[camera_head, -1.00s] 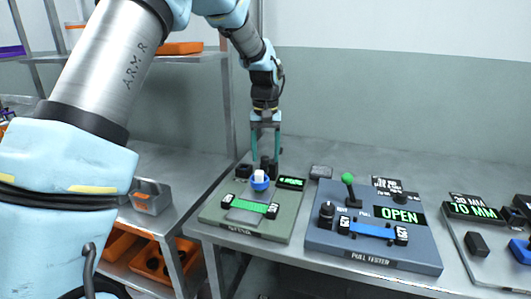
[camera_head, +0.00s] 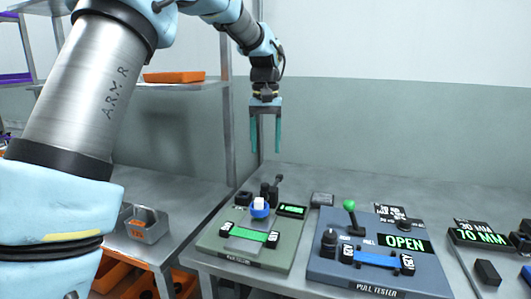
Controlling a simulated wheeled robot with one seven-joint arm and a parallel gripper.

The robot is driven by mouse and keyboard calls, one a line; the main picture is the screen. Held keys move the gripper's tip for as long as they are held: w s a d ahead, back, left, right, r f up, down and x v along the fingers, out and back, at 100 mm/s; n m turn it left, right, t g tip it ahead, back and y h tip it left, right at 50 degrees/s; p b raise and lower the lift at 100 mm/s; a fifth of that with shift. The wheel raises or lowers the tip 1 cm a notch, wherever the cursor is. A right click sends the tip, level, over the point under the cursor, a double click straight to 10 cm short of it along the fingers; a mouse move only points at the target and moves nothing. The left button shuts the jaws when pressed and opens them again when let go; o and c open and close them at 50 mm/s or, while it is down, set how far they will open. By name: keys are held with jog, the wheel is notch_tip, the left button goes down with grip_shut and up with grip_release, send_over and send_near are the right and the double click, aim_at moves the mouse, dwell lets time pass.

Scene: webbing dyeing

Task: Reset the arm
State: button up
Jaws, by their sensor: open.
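My gripper (camera_head: 265,135) hangs with its two teal fingers pointing down, spread apart and with nothing between them. It is in the air above the back of the green device (camera_head: 225,246), clear of it. That device bears a blue-and-white knob (camera_head: 260,207), a black lever (camera_head: 276,184), a small green-lit display (camera_head: 291,210) and a green strip (camera_head: 248,234) between black clamps.
A blue-grey pull tester (camera_head: 340,272) reading OPEN stands to the right, with a green-balled lever (camera_head: 350,206) and a blue strip (camera_head: 377,260). A 70 MM display (camera_head: 475,235) is farther right. A shelf with an orange tray (camera_head: 174,77) is at left.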

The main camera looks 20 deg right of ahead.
dwell(0.4)
jog(key=a+f+n, duration=0.1)
jog(key=a+f, duration=0.2)
jog(key=a, duration=0.7)
jog(key=a+f+n, duration=0.1)
jog(key=a+f, duration=0.2)
jog(key=a, duration=0.7)
jog(key=s+a+f+n, duration=0.1)
jog(key=s+a+f, duration=0.2)
jog(key=s+a, duration=0.2)
jog(key=s+a+f+n+t, duration=0.1)
jog(key=s+a+f, duration=0.3)
jog(key=a, duration=0.7)
jog(key=shift+s+a+t, duration=0.3)
jog(key=shift+s, duration=0.8)
